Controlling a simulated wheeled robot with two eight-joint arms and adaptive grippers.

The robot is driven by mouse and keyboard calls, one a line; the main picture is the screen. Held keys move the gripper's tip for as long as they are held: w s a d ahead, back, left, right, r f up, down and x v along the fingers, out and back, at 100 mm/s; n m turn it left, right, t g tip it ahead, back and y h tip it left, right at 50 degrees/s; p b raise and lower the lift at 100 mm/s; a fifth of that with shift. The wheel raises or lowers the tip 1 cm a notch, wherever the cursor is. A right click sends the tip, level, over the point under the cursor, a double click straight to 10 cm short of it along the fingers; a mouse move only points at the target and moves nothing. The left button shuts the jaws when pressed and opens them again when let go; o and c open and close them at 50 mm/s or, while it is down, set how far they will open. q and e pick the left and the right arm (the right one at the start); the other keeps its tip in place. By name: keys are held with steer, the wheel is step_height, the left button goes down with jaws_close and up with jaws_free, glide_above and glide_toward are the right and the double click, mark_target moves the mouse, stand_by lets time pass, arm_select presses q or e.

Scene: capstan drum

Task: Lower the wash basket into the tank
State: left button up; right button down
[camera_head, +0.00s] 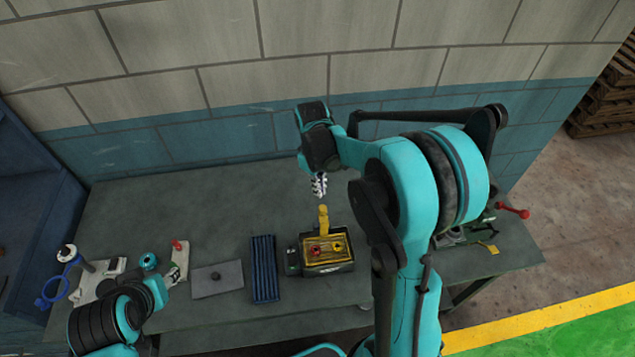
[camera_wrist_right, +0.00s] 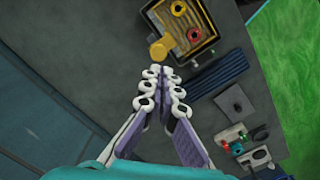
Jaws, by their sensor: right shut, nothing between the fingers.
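The yellow wash basket (camera_head: 325,250) sits within the walls of the dark tank (camera_head: 328,269) on the bench, with red pieces inside it. How deep it sits, I cannot tell. A yellow handle (camera_head: 323,218) stands up at its back edge. In the right wrist view the basket (camera_wrist_right: 187,36) and its round yellow handle end (camera_wrist_right: 158,52) show just beyond my fingertips. My right gripper (camera_head: 319,187) is shut and empty above the handle, apart from it; it also shows in the right wrist view (camera_wrist_right: 160,78).
A dark blue ribbed mat (camera_head: 264,268) and a grey plate (camera_head: 217,277) lie left of the tank. Small fixtures and a blue ring (camera_head: 53,291) are at the bench's left end. A red-knobbed lever (camera_head: 513,210) is at the right. The bench behind the mat is clear.

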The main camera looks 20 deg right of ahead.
mark_target(322, 207)
arm_select(q)
steer(key=shift+r, duration=0.55)
arm_select(e)
steer(key=shift+w+d+r, duration=0.15)
steer(key=shift+w, duration=0.1)
arm_select(q)
steer(key=shift+f+b, duration=2.05)
steer(key=shift+f, duration=0.15)
arm_select(e)
steer(key=shift+s+d+f, duration=0.1)
steer(key=shift+s+f, duration=0.1)
steer(key=shift+f, duration=1.55)
steer(key=shift+s+d+f, duration=0.1)
steer(key=shift+s+f, duration=0.05)
steer(key=shift+f, duration=1.6)
